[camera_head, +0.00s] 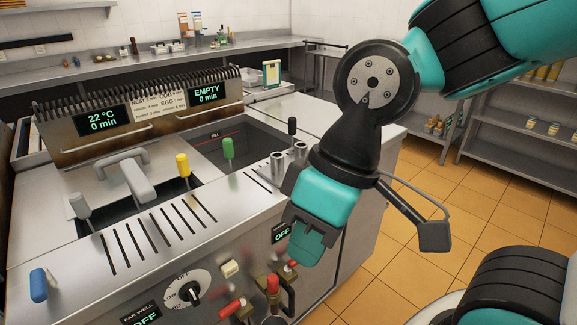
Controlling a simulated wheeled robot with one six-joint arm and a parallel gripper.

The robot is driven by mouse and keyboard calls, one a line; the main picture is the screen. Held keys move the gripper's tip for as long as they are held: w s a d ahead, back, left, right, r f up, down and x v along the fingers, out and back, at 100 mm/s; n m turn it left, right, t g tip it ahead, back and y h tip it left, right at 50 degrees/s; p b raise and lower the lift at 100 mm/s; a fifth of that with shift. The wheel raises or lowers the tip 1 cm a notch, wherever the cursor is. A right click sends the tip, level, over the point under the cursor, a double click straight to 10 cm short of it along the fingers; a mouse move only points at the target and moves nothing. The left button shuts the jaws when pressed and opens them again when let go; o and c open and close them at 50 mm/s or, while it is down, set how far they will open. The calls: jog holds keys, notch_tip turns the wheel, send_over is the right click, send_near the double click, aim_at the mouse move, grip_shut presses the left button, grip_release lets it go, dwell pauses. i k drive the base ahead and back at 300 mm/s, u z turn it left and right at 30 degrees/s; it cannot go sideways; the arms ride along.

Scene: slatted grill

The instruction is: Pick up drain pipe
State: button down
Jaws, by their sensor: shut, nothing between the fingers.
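My gripper (312,243) hangs pointing down in front of the fryer's right front edge. Its fingers are shut with nothing seen between them. No part is clearly recognisable as the drain pipe. Two short steel tubes (278,168) stand on the fryer top just left of my wrist; I cannot tell whether one is the drain pipe. Below my gripper, on the front panel, are a red-handled valve (273,284) and a dark curved handle, partly cut off by the frame's bottom edge.
The steel fryer (155,245) has colored upright handles, slots, a lidded well (125,180) and an open well (235,148). A knob (190,292) and a red lever (231,307) stick out in front. Tiled floor (395,240) is free at right; shelves (525,135) stand behind.

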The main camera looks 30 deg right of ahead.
aim_at(273, 290)
jog(key=u, duration=2.35)
jog(key=i, duration=0.75)
jog(key=z, duration=3.05)
